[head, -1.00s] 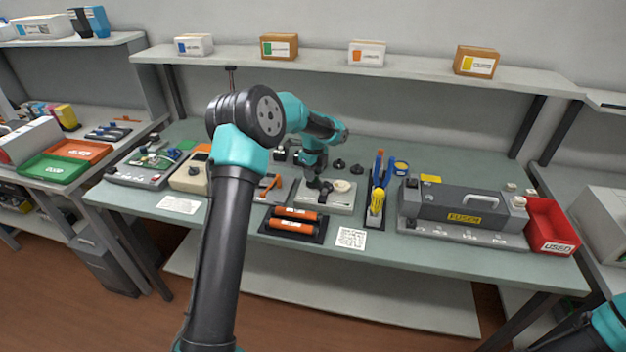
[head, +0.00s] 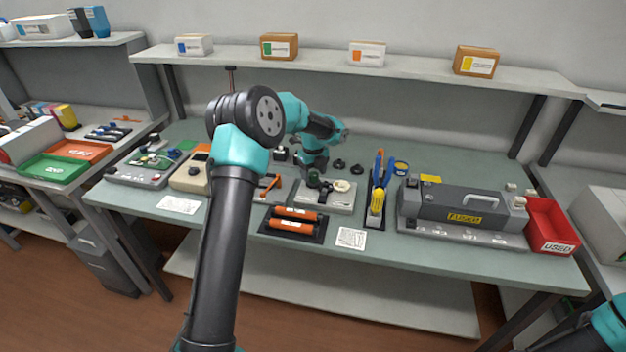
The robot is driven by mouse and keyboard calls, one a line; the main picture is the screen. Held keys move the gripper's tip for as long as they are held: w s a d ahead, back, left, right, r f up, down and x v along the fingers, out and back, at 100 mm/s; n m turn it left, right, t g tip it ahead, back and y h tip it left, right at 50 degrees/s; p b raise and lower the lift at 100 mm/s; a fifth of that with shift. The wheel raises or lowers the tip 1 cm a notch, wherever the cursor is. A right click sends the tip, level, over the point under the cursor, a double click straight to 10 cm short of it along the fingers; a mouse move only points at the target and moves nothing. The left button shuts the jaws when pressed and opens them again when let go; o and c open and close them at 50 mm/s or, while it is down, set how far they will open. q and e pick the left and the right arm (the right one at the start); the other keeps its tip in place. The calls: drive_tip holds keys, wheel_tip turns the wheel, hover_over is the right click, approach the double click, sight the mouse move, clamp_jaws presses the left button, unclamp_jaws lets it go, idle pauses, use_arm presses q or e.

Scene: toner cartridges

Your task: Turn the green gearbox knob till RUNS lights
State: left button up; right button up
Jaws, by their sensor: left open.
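The gearbox is a light grey block (head: 335,208) in the middle of the bench, with a cream disc (head: 342,186) and dark parts on top. A small dark green knob (head: 314,179) shows at its back left. My left gripper (head: 308,172) is open just behind and above the knob. Its fingertips are small and partly hidden, and I cannot tell whether they touch the knob. I cannot make out a RUNS light or whether it is lit. My right gripper is out of view; only part of my right arm shows at the bottom right.
Orange rollers in a black tray (head: 266,224) lie front left of the gearbox. A tool holder with blue and yellow handles (head: 377,190) stands close on its right. The grey fuser unit (head: 460,205) and red bin (head: 550,228) are further right. Small black parts (head: 339,164) lie behind.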

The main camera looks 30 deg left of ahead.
use_arm(q)
drive_tip(key=shift+n, duration=0.3)
drive_tip(key=n, duration=0.4)
drive_tip(key=shift+n, duration=1.2)
drive_tip(key=n, duration=0.6)
drive_tip(key=shift+n, duration=0.4)
drive_tip(key=shift+n, duration=0.8)
drive_tip(key=n, duration=0.5)
